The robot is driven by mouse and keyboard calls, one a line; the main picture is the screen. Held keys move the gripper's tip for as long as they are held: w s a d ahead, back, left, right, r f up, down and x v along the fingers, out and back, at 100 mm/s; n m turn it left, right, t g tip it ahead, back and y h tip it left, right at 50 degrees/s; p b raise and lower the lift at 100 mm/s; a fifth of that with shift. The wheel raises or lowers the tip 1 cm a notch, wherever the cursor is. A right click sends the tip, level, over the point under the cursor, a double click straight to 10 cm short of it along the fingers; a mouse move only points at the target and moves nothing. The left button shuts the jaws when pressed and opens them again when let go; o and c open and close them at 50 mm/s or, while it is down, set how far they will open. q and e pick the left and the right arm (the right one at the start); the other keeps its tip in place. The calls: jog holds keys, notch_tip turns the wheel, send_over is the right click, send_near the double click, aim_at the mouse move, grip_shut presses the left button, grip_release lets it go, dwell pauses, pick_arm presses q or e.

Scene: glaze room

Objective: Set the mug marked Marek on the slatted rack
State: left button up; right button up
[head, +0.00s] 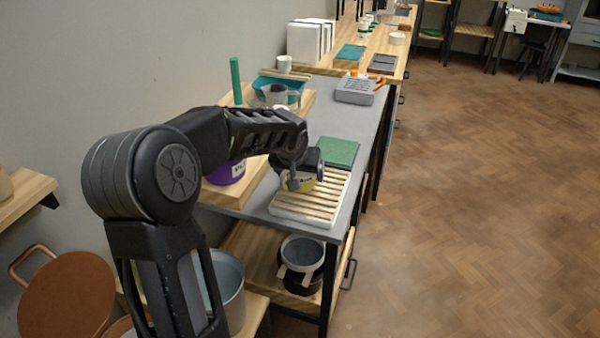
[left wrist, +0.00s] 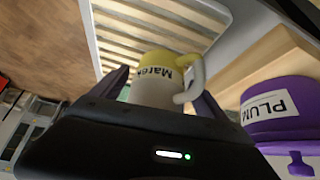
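The mug marked Marek (left wrist: 158,88) is pale with a yellow band at the top, its handle to the right in the left wrist view. My left gripper (left wrist: 163,88) has one finger on each side of it; whether they press on it is unclear. In the head view, my left gripper (head: 304,172) is over the far left part of the slatted rack (head: 312,204), and a yellow bit of the mug (head: 308,184) shows there. The mug's base is hidden, so I cannot tell whether it touches the slats. My right gripper is out of view.
A purple tub labelled PLUM (left wrist: 272,108) stands close beside the rack on a wooden board. A green mat (head: 338,152) lies just beyond the rack. A grey slotted box (head: 356,91) is farther along the grey bench. The rack's near slats are clear.

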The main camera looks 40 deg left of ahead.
pick_arm(q)
jog(key=shift+o, duration=0.4)
jog(key=shift+r, duration=0.25)
jog(key=v, duration=1.1)
jog(key=shift+s+d+r, duration=0.2)
jog(key=shift+r, duration=0.15)
